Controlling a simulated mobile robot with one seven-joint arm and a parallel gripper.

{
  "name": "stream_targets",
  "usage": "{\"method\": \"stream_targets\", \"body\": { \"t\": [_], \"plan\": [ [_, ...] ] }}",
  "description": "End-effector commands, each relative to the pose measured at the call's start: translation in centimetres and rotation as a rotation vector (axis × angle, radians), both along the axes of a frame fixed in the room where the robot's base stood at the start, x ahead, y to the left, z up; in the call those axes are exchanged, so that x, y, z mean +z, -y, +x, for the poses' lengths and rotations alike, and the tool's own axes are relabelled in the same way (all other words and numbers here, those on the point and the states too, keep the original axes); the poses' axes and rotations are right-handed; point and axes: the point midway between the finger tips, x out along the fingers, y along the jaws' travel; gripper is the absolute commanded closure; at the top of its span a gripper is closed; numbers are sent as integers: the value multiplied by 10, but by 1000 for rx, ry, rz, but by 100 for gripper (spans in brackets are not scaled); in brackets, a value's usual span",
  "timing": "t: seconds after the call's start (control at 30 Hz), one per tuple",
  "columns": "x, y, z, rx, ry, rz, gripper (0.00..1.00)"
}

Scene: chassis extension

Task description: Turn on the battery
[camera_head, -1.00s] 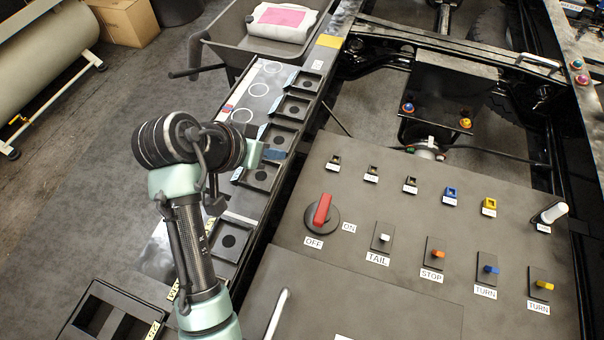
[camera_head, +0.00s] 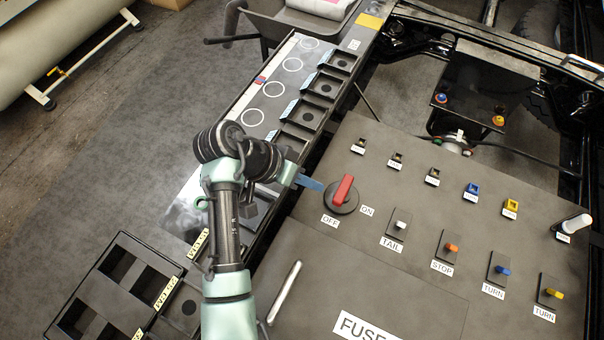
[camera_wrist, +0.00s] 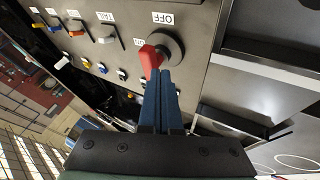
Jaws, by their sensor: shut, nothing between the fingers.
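The battery switch is a red handle (camera_head: 343,189) on a round black base on the grey panel, with an OFF label (camera_head: 330,221) below left and an ON label (camera_head: 367,211) at its right. The handle points up, away from the OFF label. My gripper (camera_head: 318,186) has slim blue fingers, shut together and empty, just left of the switch. In the wrist view the shut fingertips (camera_wrist: 160,74) overlap the end of the red handle (camera_wrist: 152,57). I cannot tell whether they touch it.
A row of toggle switches marked TAIL (camera_head: 398,226), STOP (camera_head: 450,249) and TURN stands right of the red switch. Small sockets and a white lever (camera_head: 572,224) sit behind. A panel with a bar handle (camera_head: 284,293) is in front. A tray strip (camera_head: 262,98) runs at left.

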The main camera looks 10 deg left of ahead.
Motion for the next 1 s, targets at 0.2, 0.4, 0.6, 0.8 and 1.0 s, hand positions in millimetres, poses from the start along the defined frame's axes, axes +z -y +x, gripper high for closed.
{"method": "stream_targets", "body": {
  "t": [0.2, 0.4, 0.6, 0.8, 1.0],
  "plan": [
    [-26, 19, 7, 0, -1, 0, 100],
    [-35, 25, 9, -1, 0, 1, 100],
    [-36, 25, 10, 0, 1, 1, 100],
    [-35, 25, 9, 6, 1, 0, 100],
    [-34, 26, 8, 49, 2, 0, 100]
  ]
}}
